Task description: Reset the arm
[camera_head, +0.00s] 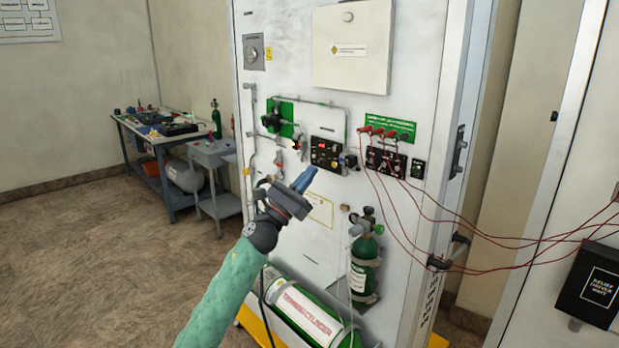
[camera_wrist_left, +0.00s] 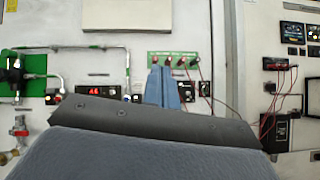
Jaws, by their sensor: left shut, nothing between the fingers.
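My left gripper (camera_head: 304,179) reaches in from the bottom of the head view on a green-sleeved arm. Its blue fingers are shut with nothing between them. It is in front of the white trainer panel (camera_head: 300,60), below a black control box with a red display (camera_head: 325,153). In the left wrist view the shut fingers (camera_wrist_left: 162,82) point at the panel, overlapping the green plate with red plugs (camera_wrist_left: 185,60). I cannot tell the gap to the panel. My right gripper is in neither view.
Red cables (camera_head: 395,215) run from the plugs to the right across open space. A small green cylinder (camera_head: 364,262) and a large training cylinder (camera_head: 305,312) sit low on the panel. A workbench (camera_head: 150,150) and a grey cart (camera_head: 213,160) stand at left. Floor at left is clear.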

